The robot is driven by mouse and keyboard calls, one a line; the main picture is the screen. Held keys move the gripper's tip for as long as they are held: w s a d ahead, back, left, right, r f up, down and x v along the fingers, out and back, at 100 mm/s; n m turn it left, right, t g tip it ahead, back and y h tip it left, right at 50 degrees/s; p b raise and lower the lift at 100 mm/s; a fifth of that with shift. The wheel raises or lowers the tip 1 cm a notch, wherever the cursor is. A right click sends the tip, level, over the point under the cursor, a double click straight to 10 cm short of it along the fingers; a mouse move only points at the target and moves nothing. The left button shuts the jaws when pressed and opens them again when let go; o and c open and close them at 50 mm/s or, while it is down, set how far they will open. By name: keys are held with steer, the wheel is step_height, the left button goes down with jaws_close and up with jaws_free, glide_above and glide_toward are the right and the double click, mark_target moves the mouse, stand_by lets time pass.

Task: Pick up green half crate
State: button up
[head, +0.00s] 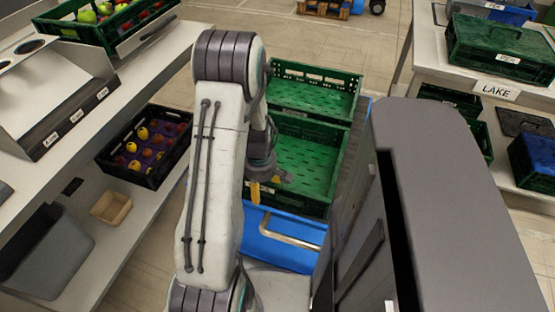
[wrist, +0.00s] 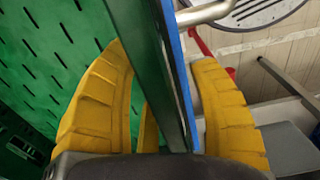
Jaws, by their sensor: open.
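Two open green crates stand one behind the other in the head view, a far crate (head: 312,72) and a near crate (head: 310,208). Both look empty inside, and my arm hides part of their left sides. My gripper (head: 257,190), with yellow fingers, is at the near crate's left front. In the wrist view, my gripper (wrist: 165,85) is open, with one finger on each side of the near crate's green wall (wrist: 152,65). A blue edge also lies between the fingers. I cannot tell whether either finger touches the wall.
A blue cart (head: 275,243) with a metal handle (head: 292,240) is under and in front of the near crate. A shelf (head: 150,210) on the left holds a black fruit crate (head: 120,178). A right-hand table (head: 425,60) bears a lidded green crate (head: 500,65).

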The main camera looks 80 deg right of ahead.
steer(key=shift+c, duration=0.2)
steer(key=shift+d, duration=0.1)
jaws_close()
